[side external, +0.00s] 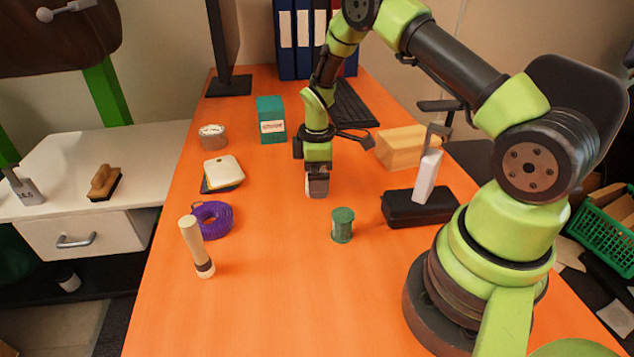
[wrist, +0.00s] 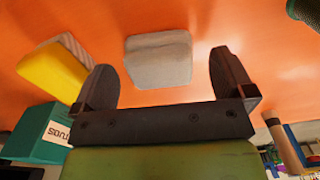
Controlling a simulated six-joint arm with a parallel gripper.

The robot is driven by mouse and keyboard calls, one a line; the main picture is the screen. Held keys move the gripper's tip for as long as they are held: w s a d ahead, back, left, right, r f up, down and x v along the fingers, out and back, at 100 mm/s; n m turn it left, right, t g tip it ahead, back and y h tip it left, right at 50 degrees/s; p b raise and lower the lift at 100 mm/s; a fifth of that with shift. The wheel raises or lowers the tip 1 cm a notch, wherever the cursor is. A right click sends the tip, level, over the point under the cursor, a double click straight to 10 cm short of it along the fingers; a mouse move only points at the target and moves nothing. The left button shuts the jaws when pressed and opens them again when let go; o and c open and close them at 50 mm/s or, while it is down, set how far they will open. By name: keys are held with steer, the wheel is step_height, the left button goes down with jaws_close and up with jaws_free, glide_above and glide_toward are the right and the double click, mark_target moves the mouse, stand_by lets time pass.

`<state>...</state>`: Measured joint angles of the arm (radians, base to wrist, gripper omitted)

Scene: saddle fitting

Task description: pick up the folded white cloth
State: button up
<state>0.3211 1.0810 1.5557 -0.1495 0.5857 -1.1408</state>
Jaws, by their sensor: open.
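The folded white cloth (wrist: 158,58) shows in the wrist view as a pale, greyish-white piece with rounded corners, lying on the orange table top. In the side view only a small white part of it (side external: 309,185) shows beside my fingers; the rest is hidden behind them. My gripper (side external: 318,190) points down at the cloth near the middle of the table. In the wrist view my gripper (wrist: 165,68) is open, with one finger to each side of the cloth and nothing held. Whether the fingers touch the cloth cannot be told.
A wooden block (side external: 403,147), a black case (side external: 420,208) with a white-handled tool and a green tin (side external: 342,225) stand to the right. A teal box (side external: 271,120), stacked pads (side external: 224,170), a purple coil (side external: 213,220) and a wooden handle (side external: 196,247) stand left. The front table is clear.

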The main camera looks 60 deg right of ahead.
steer(key=shift+f, duration=0.8)
steer(key=c, duration=1)
